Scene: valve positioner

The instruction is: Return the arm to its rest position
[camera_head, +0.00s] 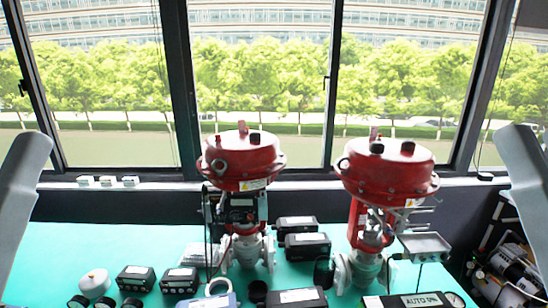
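A pale grey link of my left arm (20,190) shows at the left edge. A matching link of my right arm (528,195) shows at the right edge. Neither gripper is visible; both lie outside the picture. The left valve with a red round actuator (241,165) stands upright on the teal table, with a positioner on its stem. The right valve with a red round actuator (388,172) stands nearer, with a grey bracket plate (424,246) at its right side. Neither visible arm link touches a valve.
Several black boxes (136,278), a white round part (95,283) and dark caps lie on the teal table (75,243). A sign reading AUTO (420,300) is at the front. A shelf of equipment (510,265) stands at the right. The table's left rear is clear.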

